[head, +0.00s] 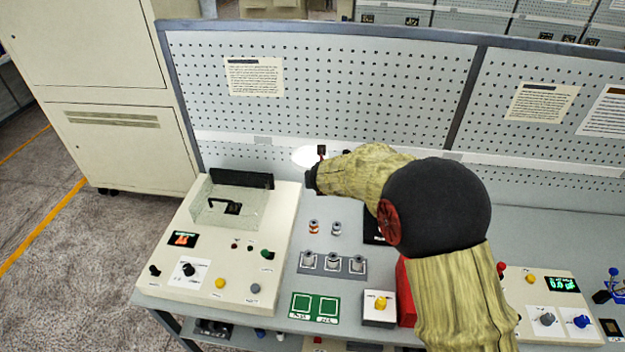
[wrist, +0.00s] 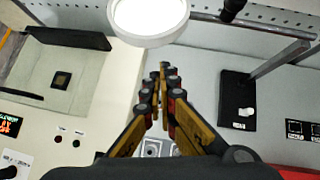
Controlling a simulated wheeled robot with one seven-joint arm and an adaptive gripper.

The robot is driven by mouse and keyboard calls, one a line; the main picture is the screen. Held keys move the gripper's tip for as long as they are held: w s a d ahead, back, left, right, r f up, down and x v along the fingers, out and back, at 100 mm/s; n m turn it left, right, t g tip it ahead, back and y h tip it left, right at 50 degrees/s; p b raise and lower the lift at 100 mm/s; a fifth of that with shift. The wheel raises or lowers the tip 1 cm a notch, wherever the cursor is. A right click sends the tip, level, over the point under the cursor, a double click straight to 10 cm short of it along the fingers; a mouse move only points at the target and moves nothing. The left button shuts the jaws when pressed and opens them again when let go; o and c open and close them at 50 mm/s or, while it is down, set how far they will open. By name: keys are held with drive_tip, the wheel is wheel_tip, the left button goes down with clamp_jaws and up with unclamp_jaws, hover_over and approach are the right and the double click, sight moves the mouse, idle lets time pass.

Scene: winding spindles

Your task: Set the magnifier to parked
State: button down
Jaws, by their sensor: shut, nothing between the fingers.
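The magnifier (wrist: 148,38) shows in the wrist view as a thick white ring around a bright, washed-out lens at the top. In the head view its bright white head (head: 304,156) is partly hidden behind my sleeved arm. A grey bar (wrist: 282,60) rises to the right from a black base plate (wrist: 237,120) with a small white knob; I cannot tell how it joins the ring. My gripper (wrist: 163,68) is shut and empty, its fingertips just below the ring in the picture. I cannot tell whether they touch it. A dark handle-like part (wrist: 231,8) is right of the ring.
A cream machine with a clear cover (head: 232,205) stands to the left. A perforated panel (head: 320,90) closes off the back. A red object (head: 405,290) is partly behind my arm.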

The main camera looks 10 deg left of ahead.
drive_tip(key=p+v, duration=0.1)
drive_tip(key=v, duration=0.7)
drive_tip(key=shift+d+r, duration=0.25)
drive_tip(key=shift+r, duration=0.15)
